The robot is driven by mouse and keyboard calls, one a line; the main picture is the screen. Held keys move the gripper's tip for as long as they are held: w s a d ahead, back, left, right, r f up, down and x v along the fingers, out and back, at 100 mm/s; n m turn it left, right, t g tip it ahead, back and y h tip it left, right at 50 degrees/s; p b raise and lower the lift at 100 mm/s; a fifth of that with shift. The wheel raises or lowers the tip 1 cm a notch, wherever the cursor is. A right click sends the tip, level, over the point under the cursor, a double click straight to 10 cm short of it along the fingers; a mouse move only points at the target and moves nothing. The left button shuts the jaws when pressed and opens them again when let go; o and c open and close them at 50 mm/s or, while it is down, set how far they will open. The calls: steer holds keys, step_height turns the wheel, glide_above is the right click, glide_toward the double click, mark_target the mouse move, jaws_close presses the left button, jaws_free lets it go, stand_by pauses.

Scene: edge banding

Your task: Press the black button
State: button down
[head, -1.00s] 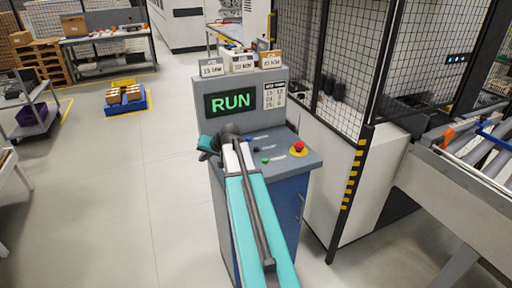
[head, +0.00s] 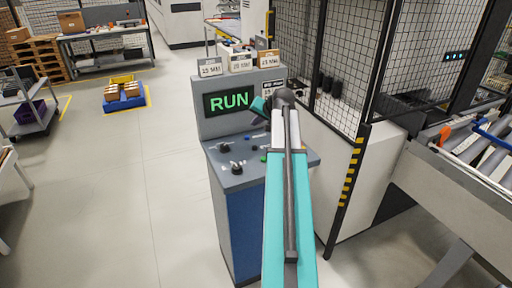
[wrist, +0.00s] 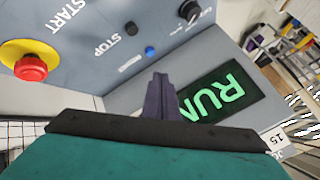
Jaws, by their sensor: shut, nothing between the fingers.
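The control console (head: 217,128) stands ahead with a sloped button panel. In the wrist view the black button (wrist: 131,28) is a small round cap beyond the STOP label, beside a blue button (wrist: 150,52). My gripper (wrist: 160,82) is shut and empty. Its fingertips show below the blue button in that picture, in front of the RUN screen and apart from the black button. In the head view my gripper (head: 260,107) is at the screen's right edge, above the panel. My arm hides the panel's right part there.
A red emergency stop (wrist: 31,67) on a yellow base sits on the same panel. A black selector knob (wrist: 190,10) is near the blue button. The green RUN screen (head: 229,101) rises behind the panel. A mesh fence (head: 343,60) stands close on the right.

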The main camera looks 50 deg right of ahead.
steer(key=shift+f, duration=0.15)
steer(key=shift+f+b, duration=2.35)
steer(key=shift+f, duration=1.95)
steer(key=shift+f+b, duration=0.6)
steer(key=shift+f, duration=0.3)
stand_by(0.3)
steer(key=shift+r, duration=0.2)
steer(key=shift+r+p, duration=0.45)
steer(key=shift+r, duration=0.25)
steer(key=shift+r, duration=0.1)
steer(key=shift+r+p, duration=1.25)
steer(key=shift+r, duration=1.15)
